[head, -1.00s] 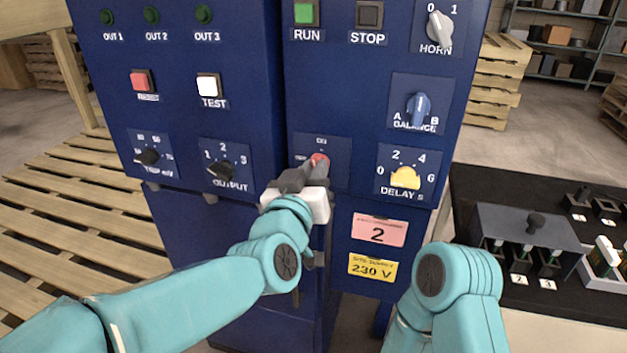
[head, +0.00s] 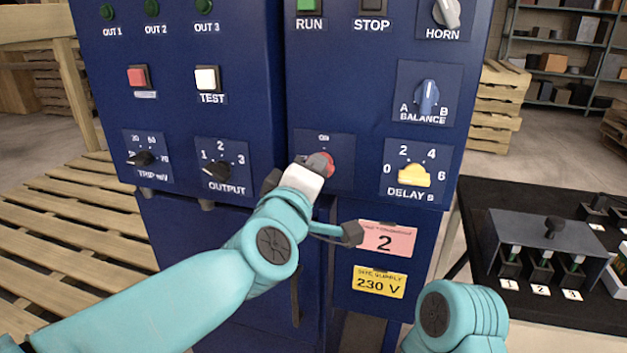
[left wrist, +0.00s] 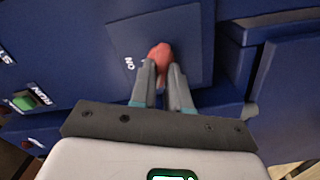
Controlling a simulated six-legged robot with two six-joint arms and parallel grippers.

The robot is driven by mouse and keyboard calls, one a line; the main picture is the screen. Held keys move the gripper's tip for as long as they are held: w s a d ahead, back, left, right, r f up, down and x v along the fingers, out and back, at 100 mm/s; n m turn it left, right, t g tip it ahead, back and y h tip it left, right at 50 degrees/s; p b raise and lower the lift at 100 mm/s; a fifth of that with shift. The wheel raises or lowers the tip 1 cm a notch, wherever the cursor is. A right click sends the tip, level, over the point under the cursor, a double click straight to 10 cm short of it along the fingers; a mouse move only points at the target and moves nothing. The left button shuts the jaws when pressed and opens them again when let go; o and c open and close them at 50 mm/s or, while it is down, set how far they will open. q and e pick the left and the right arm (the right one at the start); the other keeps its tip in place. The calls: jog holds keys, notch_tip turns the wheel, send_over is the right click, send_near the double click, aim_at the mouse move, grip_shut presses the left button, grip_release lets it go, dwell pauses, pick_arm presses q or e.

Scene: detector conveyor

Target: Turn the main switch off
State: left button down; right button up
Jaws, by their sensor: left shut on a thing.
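The main switch is a red knob (head: 327,158) on a dark blue plate (head: 340,172) with an ON label above it, low in the middle of the cabinet. In the left wrist view the red knob (left wrist: 160,55) sits between the two grey fingers. My left gripper (head: 318,163) is shut on it; the fingers show better in the left wrist view (left wrist: 160,72). The gripper hides the left part of the plate and part of the knob, so I cannot tell exactly where the knob points. My right gripper is out of view; only part of that arm shows at the lower right.
The yellow DELAY knob (head: 414,175), blue BALANCE knob (head: 427,96) and black OUTPUT knob (head: 216,170) are nearby. Below are a pink label (head: 385,239) and a yellow 230 V label (head: 379,282). A black table (head: 490,207) with a grey fixture (head: 530,244) stands at right.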

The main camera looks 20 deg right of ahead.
pick_arm(q)
jog(key=shift+f+n+b, duration=0.15)
jog(key=shift+n+b, duration=0.7)
jog(key=shift+n, duration=1.45)
jog(key=c, duration=1.1)
grip_release()
jog(key=v, duration=1.6)
jog(key=shift+a, duration=0.15)
